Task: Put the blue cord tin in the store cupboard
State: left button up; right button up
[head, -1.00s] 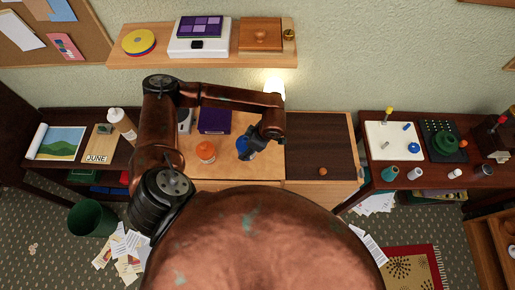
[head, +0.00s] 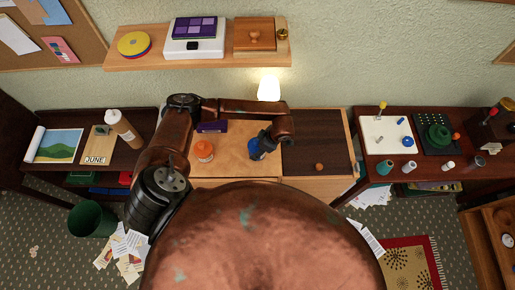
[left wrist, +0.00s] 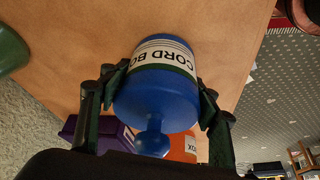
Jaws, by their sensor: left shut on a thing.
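The blue cord tin (head: 254,150) is at the right part of the light wooden top in the head view. In the left wrist view the blue tin (left wrist: 155,95) shows its round knob and a white label reading "CORD BO". My left gripper (head: 262,142) is shut on it, with one finger on each side of its body. I cannot tell whether its base touches the wood. The light wooden cabinet top (head: 228,167) adjoins a dark brown panel (head: 315,138). I cannot tell which piece is the store cupboard. My right gripper is not in view.
A small orange ball (head: 319,167) lies on the dark panel. A lit lamp (head: 268,88) is behind the gripper. A loaded wall shelf (head: 215,57) hangs above.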

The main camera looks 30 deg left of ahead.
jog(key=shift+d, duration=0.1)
pick_arm(q)
jog(key=shift+f, duration=0.1)
jog(key=o, duration=1.5)
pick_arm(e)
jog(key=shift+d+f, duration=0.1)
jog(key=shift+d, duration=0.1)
pick_arm(q)
jog(key=shift+b+v, duration=1)
jog(key=shift+v, duration=5.15)
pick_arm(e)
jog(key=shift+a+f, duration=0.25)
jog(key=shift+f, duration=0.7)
